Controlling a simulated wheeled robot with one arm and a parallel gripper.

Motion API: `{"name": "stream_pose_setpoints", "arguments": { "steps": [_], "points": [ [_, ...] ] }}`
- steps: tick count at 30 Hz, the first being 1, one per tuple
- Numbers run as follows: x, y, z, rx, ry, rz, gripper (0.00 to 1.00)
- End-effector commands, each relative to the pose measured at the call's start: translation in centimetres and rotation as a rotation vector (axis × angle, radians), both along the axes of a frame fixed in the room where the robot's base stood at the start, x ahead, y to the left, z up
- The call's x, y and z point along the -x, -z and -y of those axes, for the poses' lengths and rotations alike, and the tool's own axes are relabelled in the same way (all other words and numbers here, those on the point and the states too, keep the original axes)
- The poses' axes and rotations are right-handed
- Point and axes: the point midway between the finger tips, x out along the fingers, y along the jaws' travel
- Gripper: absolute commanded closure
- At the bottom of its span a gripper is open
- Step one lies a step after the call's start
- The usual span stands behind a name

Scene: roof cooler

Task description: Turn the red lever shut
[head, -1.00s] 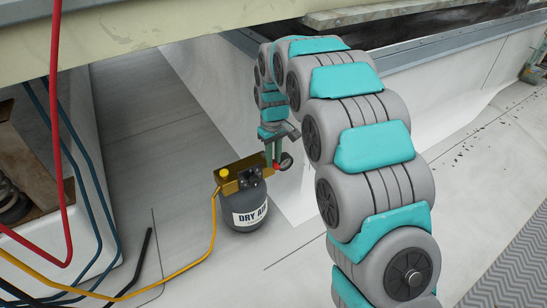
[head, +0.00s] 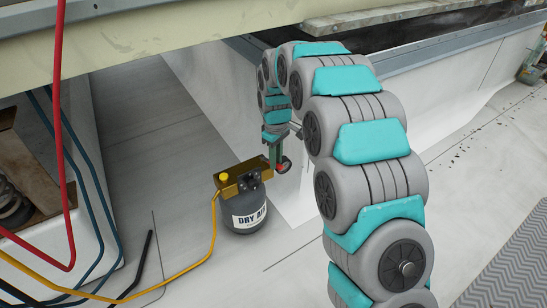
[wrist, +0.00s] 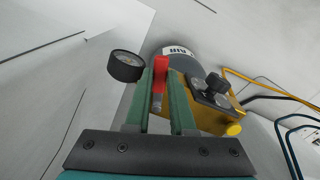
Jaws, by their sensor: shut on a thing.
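The red lever (wrist: 161,72) shows in the wrist view between the two green fingers of my gripper (wrist: 160,86), which is shut on it. The lever sits beside the brass block (wrist: 222,120) of the grey dry-air tank (wrist: 182,60). In the head view my gripper (head: 278,162) reaches down at the right end of the brass block (head: 240,178), on top of the tank (head: 243,211). There the lever is mostly hidden by my fingers and only a small bit of red shows.
A round gauge (wrist: 126,66) is close to the left finger. A yellow hose (head: 212,235) runs from the block's left side across the floor. Blue hoses (head: 95,200) and a red hose (head: 57,120) hang at the left. A pale beam (head: 150,30) crosses above.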

Motion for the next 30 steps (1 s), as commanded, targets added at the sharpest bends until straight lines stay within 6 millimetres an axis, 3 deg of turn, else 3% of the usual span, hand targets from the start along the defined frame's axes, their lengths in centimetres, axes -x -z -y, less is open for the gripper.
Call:
{"name": "stream_pose_setpoints", "arguments": {
  "steps": [15, 30],
  "points": [
    [-2.5, -0.2, 1.0, 0.000, -0.491, -0.003, 1.00],
    [-4.9, -0.1, 0.8, -0.001, -0.946, -0.002, 1.00]
  ]
}}
